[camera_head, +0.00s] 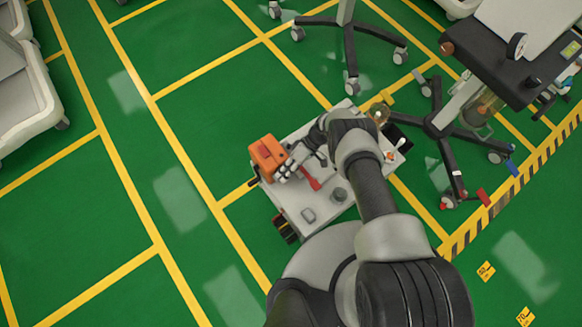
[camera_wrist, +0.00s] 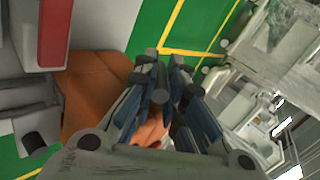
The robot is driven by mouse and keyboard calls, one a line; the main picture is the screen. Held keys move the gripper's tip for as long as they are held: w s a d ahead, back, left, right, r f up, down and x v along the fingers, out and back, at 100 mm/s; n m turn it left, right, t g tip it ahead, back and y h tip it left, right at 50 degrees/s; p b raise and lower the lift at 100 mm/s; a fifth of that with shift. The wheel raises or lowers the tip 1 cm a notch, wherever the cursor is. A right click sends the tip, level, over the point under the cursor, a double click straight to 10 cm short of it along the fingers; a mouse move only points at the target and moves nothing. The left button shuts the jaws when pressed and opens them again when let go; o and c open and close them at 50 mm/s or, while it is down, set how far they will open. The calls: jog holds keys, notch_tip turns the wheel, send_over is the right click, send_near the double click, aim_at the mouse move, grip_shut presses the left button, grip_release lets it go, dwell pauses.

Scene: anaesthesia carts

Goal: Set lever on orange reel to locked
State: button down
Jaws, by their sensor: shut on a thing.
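The orange reel (camera_head: 264,153) is a boxy orange body at the left edge of the grey cart top. In the wrist view the orange body (camera_wrist: 92,88) fills the area left of the fingers, and a bit of orange shows between them. My gripper (camera_head: 284,174) is at the reel's right front side.
The cart top (camera_head: 303,217) also bears a red-handled item (camera_head: 310,179), a dark round knob (camera_head: 339,195) and a small grey block (camera_head: 308,215). A wheeled stand (camera_head: 437,124) is to the right. Green floor is open to the left.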

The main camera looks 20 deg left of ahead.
jog(key=shift+s+d+f+g+y, duration=0.2)
jog(key=shift+d+g+y, duration=0.1)
jog(key=shift+g, duration=0.1)
dwell(0.4)
jog(key=c, duration=1.9)
grip_release()
jog(key=shift+w, duration=0.1)
jog(key=v, duration=1.2)
jog(key=shift+w+a, duration=0.15)
jog(key=shift+a, duration=0.05)
jog(key=shift+r, duration=0.1)
